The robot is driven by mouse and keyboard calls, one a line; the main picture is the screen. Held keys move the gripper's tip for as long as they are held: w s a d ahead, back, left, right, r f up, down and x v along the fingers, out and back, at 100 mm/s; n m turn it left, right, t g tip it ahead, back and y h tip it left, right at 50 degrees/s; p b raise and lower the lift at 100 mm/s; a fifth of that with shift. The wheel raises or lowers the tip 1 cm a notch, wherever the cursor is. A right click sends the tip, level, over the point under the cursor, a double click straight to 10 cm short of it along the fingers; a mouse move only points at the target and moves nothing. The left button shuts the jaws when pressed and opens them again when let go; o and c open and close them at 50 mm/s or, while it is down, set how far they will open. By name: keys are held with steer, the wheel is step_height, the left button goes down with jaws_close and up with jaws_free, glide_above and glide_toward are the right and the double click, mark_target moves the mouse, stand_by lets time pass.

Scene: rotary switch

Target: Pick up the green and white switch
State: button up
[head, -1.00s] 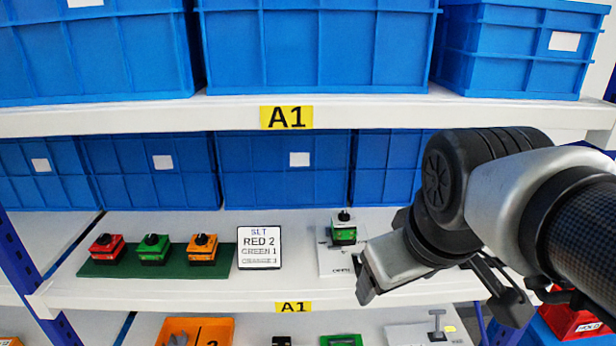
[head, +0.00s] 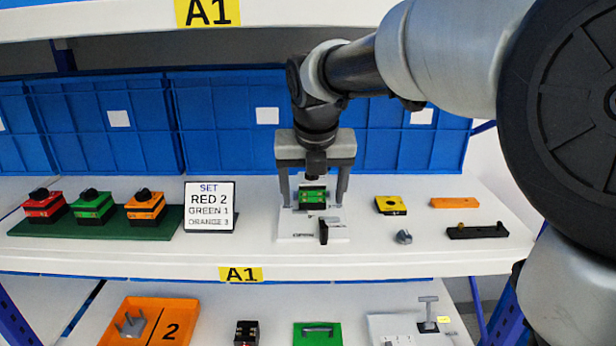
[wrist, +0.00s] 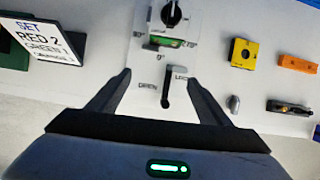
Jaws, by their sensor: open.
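A green switch (head: 313,196) with a white lower part and a black top knob sits on a white plate (head: 292,237) in the middle of the shelf. My gripper (head: 312,203) is open, pointing down, with one finger to each side of this switch in the head view. In the wrist view my gripper (wrist: 155,74) is open and empty. There the switch (wrist: 168,41) lies beyond the fingertips, under its black knob (wrist: 171,14). I cannot tell whether a finger touches it. Another green switch (head: 92,207) with a black knob stands on a dark green board at the left.
A black lever (head: 324,232) stands on the plate's front. A sign (head: 209,206) stands left of it. A yellow block (head: 390,205), a grey knob (head: 403,237), an orange bar (head: 455,203) and a black bar (head: 477,231) lie at the right. Blue bins (head: 225,120) stand behind.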

mark_target(311, 180)
steer(key=w, duration=1.1)
steer(key=b+x, duration=0.1)
steer(key=x, duration=0.4)
steer(key=shift+c, duration=0.2)
steer(key=c, duration=1.1)
steer(key=shift+c, duration=0.7)
steer(key=shift+r, duration=0.15)
